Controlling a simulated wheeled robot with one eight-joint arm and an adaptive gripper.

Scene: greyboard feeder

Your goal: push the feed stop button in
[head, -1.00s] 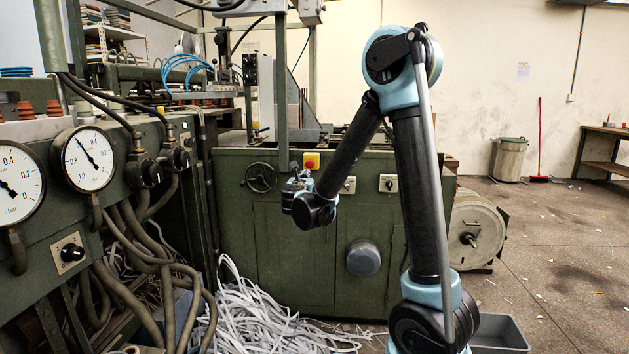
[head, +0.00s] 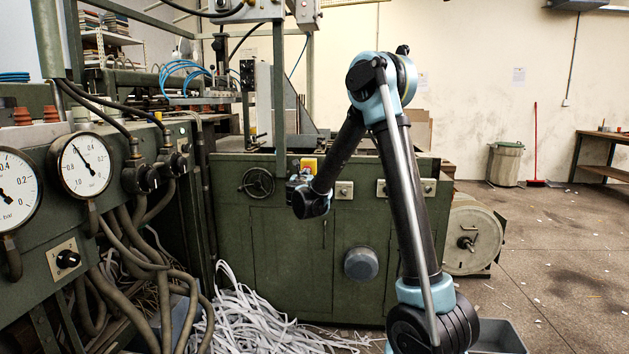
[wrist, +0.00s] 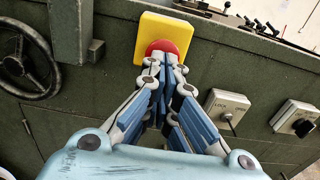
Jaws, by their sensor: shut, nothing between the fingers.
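The feed stop button is a red round button (wrist: 163,46) on a yellow box (wrist: 149,29), fixed to the front of the green machine. In the head view the yellow box (head: 309,163) shows just above my gripper (head: 298,179). In the wrist view my gripper (wrist: 167,58) is shut and empty, with its fingertips together at the lower part of the red button. The fingertips hide the button's lower edge. I cannot tell whether they touch it or whether the button is pressed in.
A handwheel (wrist: 25,62) is left of the button, with a grey post (wrist: 71,30) between them. A lock switch (wrist: 227,108) and another rotary switch (wrist: 297,119) are to the right. Paper strips (head: 250,315) lie on the floor below. Hoses and gauges fill the left.

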